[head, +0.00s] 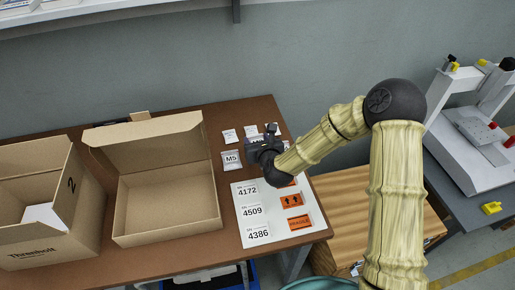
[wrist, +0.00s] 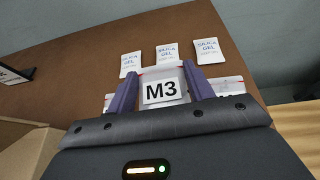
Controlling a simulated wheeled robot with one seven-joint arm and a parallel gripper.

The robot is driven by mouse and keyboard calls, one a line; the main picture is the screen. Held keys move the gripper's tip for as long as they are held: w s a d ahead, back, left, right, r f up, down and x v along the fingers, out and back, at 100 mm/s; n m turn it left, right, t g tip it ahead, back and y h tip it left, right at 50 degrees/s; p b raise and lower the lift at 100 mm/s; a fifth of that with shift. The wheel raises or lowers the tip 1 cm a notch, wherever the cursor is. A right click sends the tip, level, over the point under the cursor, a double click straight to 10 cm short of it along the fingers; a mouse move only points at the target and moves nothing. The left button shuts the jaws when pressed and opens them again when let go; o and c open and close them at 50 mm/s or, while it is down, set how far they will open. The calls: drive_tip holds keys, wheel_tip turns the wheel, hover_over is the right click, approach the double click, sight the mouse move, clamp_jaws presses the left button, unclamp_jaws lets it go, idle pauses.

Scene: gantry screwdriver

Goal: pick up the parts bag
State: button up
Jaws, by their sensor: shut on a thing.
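A small clear parts bag (wrist: 162,90) with a white "M3" label sits between the two purple fingers of my gripper (wrist: 160,82) in the wrist view. The fingers are shut on its left and right sides. In the head view my gripper (head: 262,146) is over the back right of the brown table (head: 190,118) and hides most of this bag. A second parts bag, labelled "M5" (head: 231,159), lies on the table just left of my gripper. I cannot tell whether the held bag touches the table.
Several silica gel packets, one of them (head: 229,136), lie behind my gripper. A label sheet (head: 270,226) lies in front of it. An open cardboard box (head: 165,205) and a taller carton (head: 75,225) stand to the left. A wooden crate (head: 350,215) is right of the table.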

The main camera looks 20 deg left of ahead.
wheel_tip(320, 180, up, 4)
drive_tip(key=shift+r, duration=0.2)
idle(0.5)
drive_tip(key=shift+w+d+r+p, duration=0.2)
drive_tip(key=shift+d+p, duration=0.15)
drive_tip(key=shift+p, duration=0.2)
drive_tip(key=w+d+r+m+t+h+p, duration=0.1)
drive_tip(key=w+d+r+m+h+p, duration=0.15)
drive_tip(key=d+p, duration=0.6)
drive_tip(key=w+d+r+m+h+p, duration=0.1)
drive_tip(key=d+r+p, duration=0.3)
drive_tip(key=d+p, duration=0.45)
drive_tip(key=s+d+r+m+h+p, duration=0.1)
drive_tip(key=s+d+r+h+p, duration=0.1)
drive_tip(key=d+r+p, duration=0.2)
drive_tip(key=s+d+r+m+t+h+p, duration=0.1)
drive_tip(key=d+r+p, duration=0.4)
drive_tip(key=d+p, duration=0.6)
drive_tip(key=shift+s+d+m+h, duration=0.55)
drive_tip(key=shift+s+d+m, duration=0.15)
drive_tip(key=shift+d, duration=0.4)
drive_tip(key=shift+r, duration=0.1)
